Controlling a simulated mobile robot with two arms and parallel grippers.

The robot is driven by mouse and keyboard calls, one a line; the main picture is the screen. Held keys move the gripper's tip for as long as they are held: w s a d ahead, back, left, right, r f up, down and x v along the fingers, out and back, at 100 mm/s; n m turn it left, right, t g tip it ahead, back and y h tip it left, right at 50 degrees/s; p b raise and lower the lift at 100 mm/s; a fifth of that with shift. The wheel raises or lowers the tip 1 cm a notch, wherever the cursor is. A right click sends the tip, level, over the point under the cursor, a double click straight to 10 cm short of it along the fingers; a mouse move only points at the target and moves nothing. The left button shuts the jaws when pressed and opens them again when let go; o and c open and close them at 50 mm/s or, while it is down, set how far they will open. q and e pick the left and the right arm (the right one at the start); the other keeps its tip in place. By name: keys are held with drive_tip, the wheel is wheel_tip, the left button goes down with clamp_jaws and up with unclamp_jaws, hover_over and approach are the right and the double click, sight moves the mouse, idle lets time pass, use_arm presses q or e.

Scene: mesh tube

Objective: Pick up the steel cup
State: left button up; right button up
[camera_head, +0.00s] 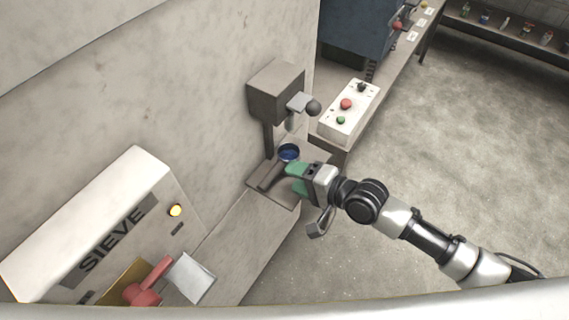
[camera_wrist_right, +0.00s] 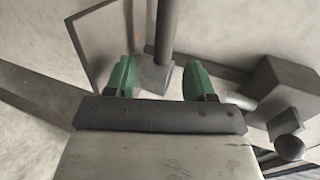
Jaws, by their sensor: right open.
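The steel cup (camera_head: 289,153) stands on a small grey platform (camera_head: 262,186) under a dispenser-like fixture in the head view. Its inside looks dark blue. My right gripper (camera_head: 295,178) is just in front of the cup, low over the platform, with its green fingers apart and nothing seen between them. In the right wrist view the green fingers (camera_wrist_right: 158,80) are spread wide, with a grey post beyond them. I cannot make out the cup in that view. My left gripper is not in view.
The grey fixture (camera_head: 275,90) with a dark round knob (camera_head: 313,108) rises behind the cup, close to the wall. A white control box (camera_head: 348,110) with red and green buttons is to the right. A machine marked SIEVE (camera_head: 95,230) stands at lower left.

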sight(281, 170)
drive_tip(key=x, duration=0.3)
drive_tip(key=p+x, duration=0.1)
drive_tip(key=x, duration=0.2)
drive_tip(key=shift+w+a+r, duration=0.15)
drive_tip(key=shift+w+a, duration=0.1)
drive_tip(key=shift+w, duration=0.1)
clamp_jaws()
